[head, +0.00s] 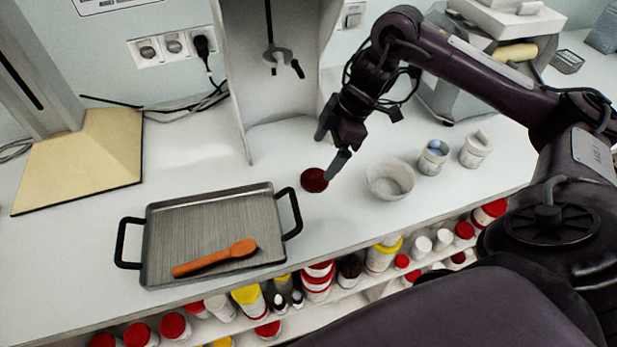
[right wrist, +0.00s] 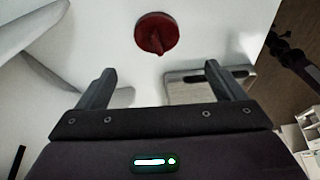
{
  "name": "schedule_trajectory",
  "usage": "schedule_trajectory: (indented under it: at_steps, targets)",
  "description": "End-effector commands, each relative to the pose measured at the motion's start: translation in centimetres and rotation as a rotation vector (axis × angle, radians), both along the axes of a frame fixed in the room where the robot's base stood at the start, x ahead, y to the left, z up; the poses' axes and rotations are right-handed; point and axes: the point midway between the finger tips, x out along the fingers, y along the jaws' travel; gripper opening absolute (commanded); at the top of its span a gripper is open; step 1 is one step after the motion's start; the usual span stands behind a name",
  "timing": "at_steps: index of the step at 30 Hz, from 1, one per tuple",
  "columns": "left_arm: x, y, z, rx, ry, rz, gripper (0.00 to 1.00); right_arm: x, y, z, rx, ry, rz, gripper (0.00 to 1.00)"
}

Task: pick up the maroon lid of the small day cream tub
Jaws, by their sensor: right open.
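The maroon lid (head: 314,180) lies on the white counter, just right of the tray's right handle. In the right wrist view the lid (right wrist: 157,33) shows as a dark red disc with a small raised part, ahead of the fingers. My right gripper (head: 332,156) is above the counter beside the lid, its lower fingertip close to the lid's right edge in the head view. It is open, and nothing is between its fingers (right wrist: 155,82). I cannot make out for sure which container is the day cream tub. My left gripper is not in view.
A metal tray (head: 210,220) with black handles holds an orange spoon (head: 215,258). A pale bowl (head: 390,179) and two small tubs (head: 433,157) (head: 476,149) stand to the right. A grey stand (head: 240,125) rises behind the lid. Bottles and jars fill the shelf below the counter's front edge.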

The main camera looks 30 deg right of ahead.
Motion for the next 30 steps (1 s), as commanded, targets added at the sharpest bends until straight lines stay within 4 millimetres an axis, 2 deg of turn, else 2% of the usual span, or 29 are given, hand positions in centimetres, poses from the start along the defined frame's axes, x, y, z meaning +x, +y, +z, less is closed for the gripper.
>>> schedule_trajectory:
  at_steps: [1,6,9,13,19,28,30]
  targets:
    - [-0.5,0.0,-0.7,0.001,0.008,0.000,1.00,0.0,-0.1,-0.6,0.001,0.002,-0.005,0.90]
    - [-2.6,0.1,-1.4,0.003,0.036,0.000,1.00,0.2,0.4,-2.1,0.003,0.008,-0.004,0.90]
    - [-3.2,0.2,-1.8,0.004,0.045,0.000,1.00,0.4,0.7,-3.1,0.003,0.007,-0.005,0.90]
    - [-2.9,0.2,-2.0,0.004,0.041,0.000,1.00,0.6,0.7,-4.8,0.004,0.008,-0.005,0.90]
    - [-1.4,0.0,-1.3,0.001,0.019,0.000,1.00,1.1,1.2,-7.2,0.002,0.006,-0.004,0.90]
    - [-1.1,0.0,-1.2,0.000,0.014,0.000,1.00,1.3,1.4,-7.8,0.000,0.003,-0.003,0.90]
    - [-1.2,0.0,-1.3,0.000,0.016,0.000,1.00,1.3,1.4,-7.8,0.000,0.003,-0.003,0.82]
